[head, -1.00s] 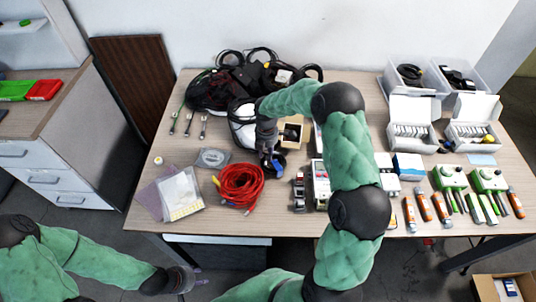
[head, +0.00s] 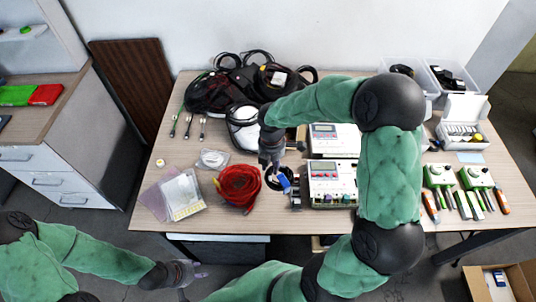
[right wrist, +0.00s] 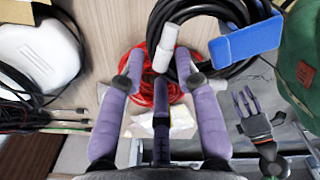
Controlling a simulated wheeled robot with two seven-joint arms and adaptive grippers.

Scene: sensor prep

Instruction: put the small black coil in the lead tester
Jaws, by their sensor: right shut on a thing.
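My right gripper (head: 274,166) is above the front middle of the table, shut on the small black coil (head: 279,182). The coil has a blue tag and hangs just left of the front instrument. In the right wrist view the coil (right wrist: 268,62) shows at the top beyond the purple fingers (right wrist: 162,66), with a white connector between the fingertips. Two white instruments with displays stand one behind the other, front (head: 331,186) and back (head: 334,139); I cannot tell which is the lead tester. My left gripper (head: 196,273) is open and empty, low in front of the table.
A red cable coil (head: 239,187) lies left of the black coil. Black bags and cables (head: 235,85) lie at the back left. Green devices (head: 438,177) and screwdrivers are at the right. My right arm hides part of the table right of the instruments.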

